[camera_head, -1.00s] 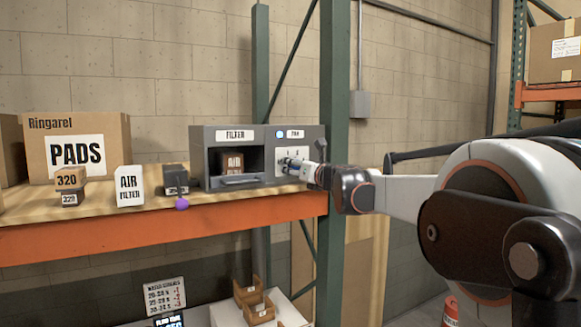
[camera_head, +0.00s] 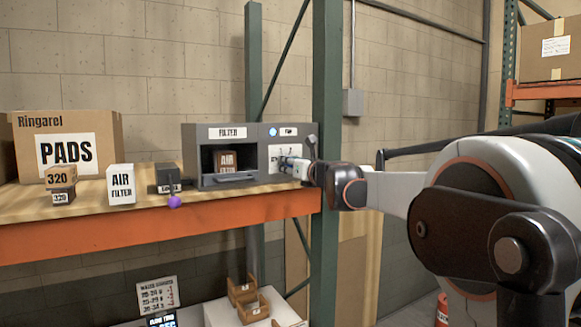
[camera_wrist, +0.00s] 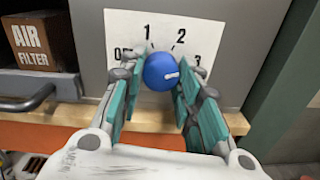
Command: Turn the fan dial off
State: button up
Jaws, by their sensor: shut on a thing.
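The blue fan dial (camera_wrist: 160,73) sits on a white label plate (camera_wrist: 202,29) marked OFF, 1, 2 and 3 in the wrist view. Its white pointer line is toward the right, around the side of 3. My gripper (camera_wrist: 155,88) is shut on the dial, with one teal-padded finger on each side. In the head view my gripper (camera_head: 288,164) reaches the right part of the grey filter unit (camera_head: 203,151) and hides the dial. A blue light (camera_head: 273,132) shows beside the FAN label (camera_head: 289,132).
A brown air filter box (camera_head: 227,160) is inside the unit's open bay. A green post (camera_head: 327,90) is close right of the unit.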

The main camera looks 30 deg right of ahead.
jog(key=n+y+b, duration=0.1)
jog(key=n+b, duration=0.4)
jog(key=n, duration=2.3)
jog(key=shift+d+r, duration=0.1)
jog(key=shift+d, duration=0.05)
jog(key=shift+n, duration=0.7)
jog(key=shift+r, duration=0.15)
jog(key=o, duration=1.1)
jog(key=shift+c, duration=0.2)
jog(key=s, duration=0.7)
jog(key=shift+s+d, duration=0.25)
jog(key=shift+s, duration=0.05)
